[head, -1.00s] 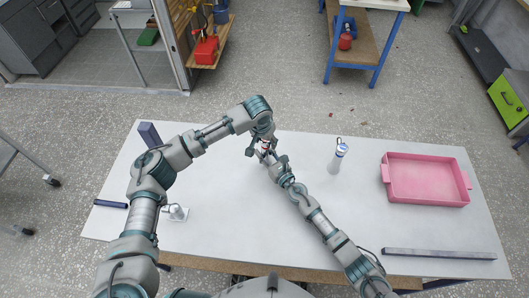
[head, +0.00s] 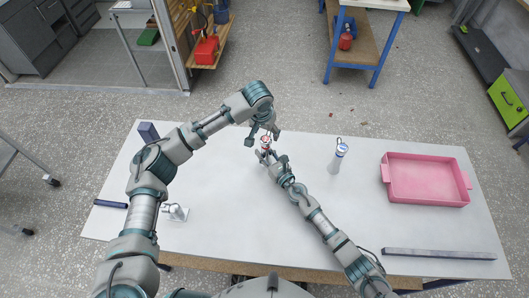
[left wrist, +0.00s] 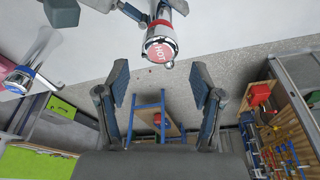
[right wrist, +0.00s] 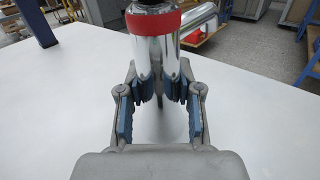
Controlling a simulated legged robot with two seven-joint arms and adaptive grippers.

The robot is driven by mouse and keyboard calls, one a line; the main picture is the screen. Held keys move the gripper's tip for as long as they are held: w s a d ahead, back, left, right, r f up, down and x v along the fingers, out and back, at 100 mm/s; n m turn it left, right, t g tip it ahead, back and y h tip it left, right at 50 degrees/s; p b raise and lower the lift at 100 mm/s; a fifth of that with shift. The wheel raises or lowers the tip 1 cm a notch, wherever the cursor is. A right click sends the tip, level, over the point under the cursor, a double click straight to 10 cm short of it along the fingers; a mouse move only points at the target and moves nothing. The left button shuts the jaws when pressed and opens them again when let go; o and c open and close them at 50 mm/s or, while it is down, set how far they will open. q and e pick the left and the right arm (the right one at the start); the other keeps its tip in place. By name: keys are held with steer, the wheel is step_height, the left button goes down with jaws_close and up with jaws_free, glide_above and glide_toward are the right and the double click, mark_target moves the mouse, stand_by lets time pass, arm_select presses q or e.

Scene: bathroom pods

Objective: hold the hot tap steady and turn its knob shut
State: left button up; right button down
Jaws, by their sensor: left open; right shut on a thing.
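The hot tap (head: 265,142) stands upright on the white table, a chrome body with a red band. Its red HOT cap (left wrist: 160,50) shows in the left wrist view with a small lever or pin at its edge. My right gripper (right wrist: 161,92) is shut on the chrome body (right wrist: 146,57) below the red band. My left gripper (left wrist: 160,85) is open and empty, with its fingers spread and the cap just beyond the fingertips. In the head view it is above the tap (head: 263,137). The tap's base is partly hidden by the right gripper.
A blue-banded tap (head: 338,157) stands to the right, and a pink tray (head: 425,202) lies beyond it. Dark bars (head: 440,253) lie near the table edges.

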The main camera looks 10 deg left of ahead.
steer(key=shift+f, duration=0.15)
steer(key=c, duration=0.7)
jaws_free()
steer(key=shift+d, duration=0.1)
steer(key=shift+s+d, duration=0.2)
steer(key=shift+s, duration=0.05)
steer(key=v, duration=1.1)
steer(key=shift+s+d, duration=0.1)
steer(key=shift+f, duration=0.1)
